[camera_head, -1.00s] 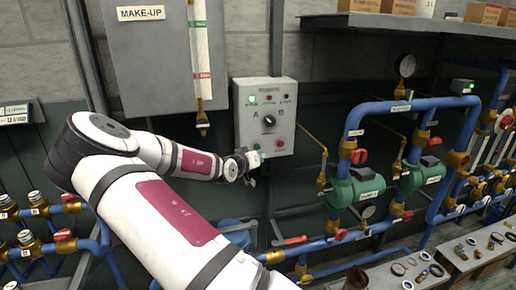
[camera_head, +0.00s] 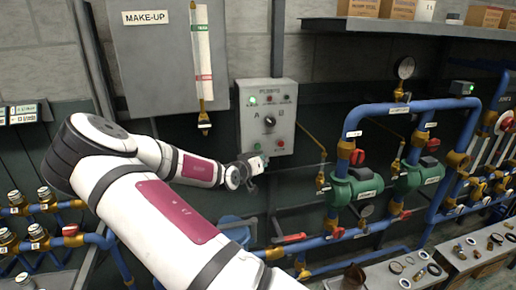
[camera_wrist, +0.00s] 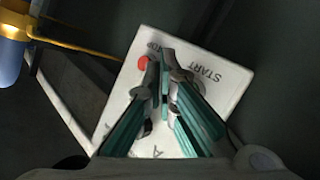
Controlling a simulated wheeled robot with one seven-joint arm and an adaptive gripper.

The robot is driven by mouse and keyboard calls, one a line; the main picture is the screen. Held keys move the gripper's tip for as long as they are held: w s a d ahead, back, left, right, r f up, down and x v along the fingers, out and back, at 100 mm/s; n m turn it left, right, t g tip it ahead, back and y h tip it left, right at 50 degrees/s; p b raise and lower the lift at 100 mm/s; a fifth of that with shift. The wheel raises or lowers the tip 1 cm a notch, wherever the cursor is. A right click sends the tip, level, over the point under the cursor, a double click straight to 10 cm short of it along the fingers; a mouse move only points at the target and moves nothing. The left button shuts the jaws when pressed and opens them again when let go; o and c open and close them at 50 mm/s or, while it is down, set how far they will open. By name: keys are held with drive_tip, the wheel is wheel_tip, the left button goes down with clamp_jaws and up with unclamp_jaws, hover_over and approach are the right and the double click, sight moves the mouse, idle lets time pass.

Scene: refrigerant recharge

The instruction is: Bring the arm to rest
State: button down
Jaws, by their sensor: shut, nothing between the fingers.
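My gripper (camera_head: 257,165) is at the end of my outstretched white arm, just below the lower left of the grey control box (camera_head: 268,134) on the wall. In the wrist view my gripper (camera_wrist: 166,60) is shut with its teal-edged fingers together and nothing between them. The control box face (camera_wrist: 212,96) lies beyond the fingers there, with a red button (camera_wrist: 143,62) and the word START beside them. The fingers cover part of the face. In the head view the box shows a lit green lamp (camera_head: 252,101) and a black selector knob (camera_head: 269,121).
A grey MAKE-UP tank (camera_head: 150,60) hangs above my forearm. Blue pipes with green pumps (camera_head: 355,188) stand to the right of the box. A bench with loose fittings (camera_head: 470,248) is at lower right. More valves (camera_head: 40,235) line the lower left.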

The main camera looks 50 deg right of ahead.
idle(0.3)
drive_tip(key=a+f+y, duration=0.2)
drive_tip(key=a+y, duration=0.6)
drive_tip(key=a, duration=0.5)
drive_tip(key=s+a+r+n+t+y, duration=0.1)
drive_tip(key=s+a+r+y, duration=0.15)
drive_tip(key=a+r, duration=0.4)
drive_tip(key=s+a+r+n+t+y, duration=0.1)
drive_tip(key=a+r+n+y, duration=0.15)
drive_tip(key=a, duration=0.65)
drive_tip(key=s+a+r+n+y, duration=0.2)
drive_tip(key=s+a+r+y, duration=0.1)
drive_tip(key=s+a+r, duration=0.55)
drive_tip(key=s+a+r+n+h, duration=0.1)
drive_tip(key=s+r+n, duration=0.1)
drive_tip(key=s, duration=0.4)
drive_tip(key=s+a+r+n, duration=0.1)
drive_tip(key=s+r+n, duration=0.1)
drive_tip(key=s, duration=0.5)
drive_tip(key=shift+s+a+r+h, duration=0.2)
drive_tip(key=shift+a+h, duration=0.15)
drive_tip(key=shift+h, duration=0.05)
